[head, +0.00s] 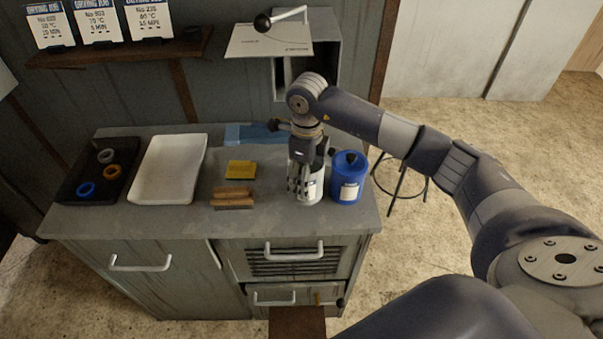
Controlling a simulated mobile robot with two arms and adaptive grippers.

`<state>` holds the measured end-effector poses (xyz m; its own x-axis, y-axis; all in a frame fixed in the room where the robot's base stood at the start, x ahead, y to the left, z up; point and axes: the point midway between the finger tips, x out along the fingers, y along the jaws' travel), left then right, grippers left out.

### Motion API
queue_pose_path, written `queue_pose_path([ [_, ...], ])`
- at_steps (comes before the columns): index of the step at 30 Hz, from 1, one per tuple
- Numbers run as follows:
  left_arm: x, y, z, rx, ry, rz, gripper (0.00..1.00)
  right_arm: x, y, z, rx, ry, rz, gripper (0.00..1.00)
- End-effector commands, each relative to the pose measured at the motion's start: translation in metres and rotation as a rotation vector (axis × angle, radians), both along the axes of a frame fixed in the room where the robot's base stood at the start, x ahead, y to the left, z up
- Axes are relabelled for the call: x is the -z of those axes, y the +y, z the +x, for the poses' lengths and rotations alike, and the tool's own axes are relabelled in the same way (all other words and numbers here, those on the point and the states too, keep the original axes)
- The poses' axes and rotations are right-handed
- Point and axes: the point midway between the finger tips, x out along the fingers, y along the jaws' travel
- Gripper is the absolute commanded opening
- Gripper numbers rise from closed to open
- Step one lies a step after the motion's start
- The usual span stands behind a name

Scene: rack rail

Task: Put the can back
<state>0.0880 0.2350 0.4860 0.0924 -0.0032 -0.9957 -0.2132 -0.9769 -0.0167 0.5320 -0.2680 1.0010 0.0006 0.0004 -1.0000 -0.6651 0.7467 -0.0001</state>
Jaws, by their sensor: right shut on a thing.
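A white can (312,191) with a pale label stands upright on the grey counter, near its right end. My right gripper (301,184) points down from above and is shut on the can at its left and front side. The fingers cover part of the can, and its base looks to be at the counter top; I cannot tell whether it touches. A blue can (349,182) with a white label and dark knob stands close to its right. My left gripper is not in view.
The counter (285,221) also holds a black tray (72,183) with coloured rings, a white tray (169,168), a yellow block (240,169) and brown wooden-handled pieces (233,197). A wall box with a lever (271,40) hangs behind. A stool (404,187) stands at right.

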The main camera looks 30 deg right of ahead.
Motion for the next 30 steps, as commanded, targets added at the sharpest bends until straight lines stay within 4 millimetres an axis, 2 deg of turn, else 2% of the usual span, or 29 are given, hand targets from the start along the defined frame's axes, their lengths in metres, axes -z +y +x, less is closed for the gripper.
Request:
queue_pose_path([
  [3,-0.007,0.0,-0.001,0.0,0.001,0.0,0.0,-0.002,0.0,0.017,0.001,-0.002,0.003,0.23],
  [8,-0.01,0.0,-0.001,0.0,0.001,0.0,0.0,0.0,-0.002,0.026,-0.001,-0.003,0.001,0.23],
  [11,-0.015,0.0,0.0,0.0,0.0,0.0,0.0,0.005,-0.002,0.027,0.0,0.001,0.002,0.23],
  [17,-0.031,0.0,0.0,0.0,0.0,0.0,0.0,0.03,-0.002,0.026,0.0,0.001,0.001,0.23],
  [29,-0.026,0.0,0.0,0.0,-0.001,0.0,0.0,0.039,-0.002,0.027,0.0,-0.003,0.001,0.23],
  [30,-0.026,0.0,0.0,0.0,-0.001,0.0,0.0,0.041,-0.002,0.026,0.0,-0.001,0.001,0.7],
])
